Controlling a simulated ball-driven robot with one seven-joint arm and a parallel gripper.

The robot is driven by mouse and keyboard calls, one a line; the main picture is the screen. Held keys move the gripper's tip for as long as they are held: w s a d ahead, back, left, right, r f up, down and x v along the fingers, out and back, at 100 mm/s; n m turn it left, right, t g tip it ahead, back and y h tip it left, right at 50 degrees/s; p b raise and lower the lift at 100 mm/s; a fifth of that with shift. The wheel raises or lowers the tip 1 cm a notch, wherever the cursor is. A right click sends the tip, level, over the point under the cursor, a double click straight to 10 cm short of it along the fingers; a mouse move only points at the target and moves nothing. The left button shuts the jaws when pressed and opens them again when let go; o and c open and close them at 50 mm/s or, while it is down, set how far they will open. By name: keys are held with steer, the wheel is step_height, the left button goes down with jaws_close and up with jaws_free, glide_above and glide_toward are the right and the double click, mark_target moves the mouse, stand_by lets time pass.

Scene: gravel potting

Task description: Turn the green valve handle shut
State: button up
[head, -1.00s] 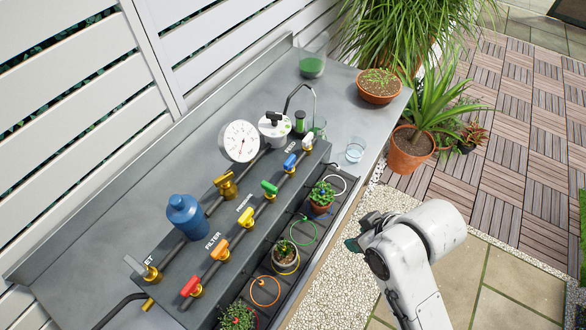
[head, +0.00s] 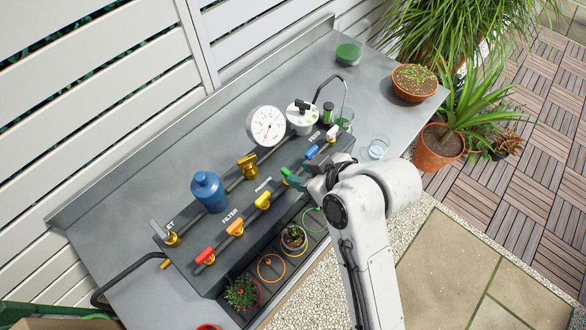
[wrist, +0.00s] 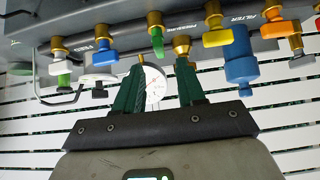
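The green valve handle (head: 291,178) sits on the pipe along the front of the dark manifold, between the yellow and blue handles. It lies crosswise to the pipe, while the yellow handle lies along it. In the wrist view the green handle (wrist: 158,42) shows just beyond the gap between my fingertips. My gripper (wrist: 160,72) is open, with nothing seen between its fingers except the background gauge. In the head view my gripper (head: 308,181) is at the right of the green handle, very close; I cannot tell whether they touch. My wrist hides part of the pipe.
Neighbouring handles are yellow (head: 263,200), blue (head: 311,152), orange (head: 235,228), red (head: 205,255) and white (head: 332,131). A gauge (head: 266,126), brass valve (head: 247,166) and blue filter (head: 209,191) stand behind. A glass (head: 378,147) stands on the bench.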

mark_target(289, 173)
steer(key=shift+p+x, duration=0.3)
steer(key=shift+x, duration=2.35)
steer(key=shift+c, duration=0.2)
jaws_close()
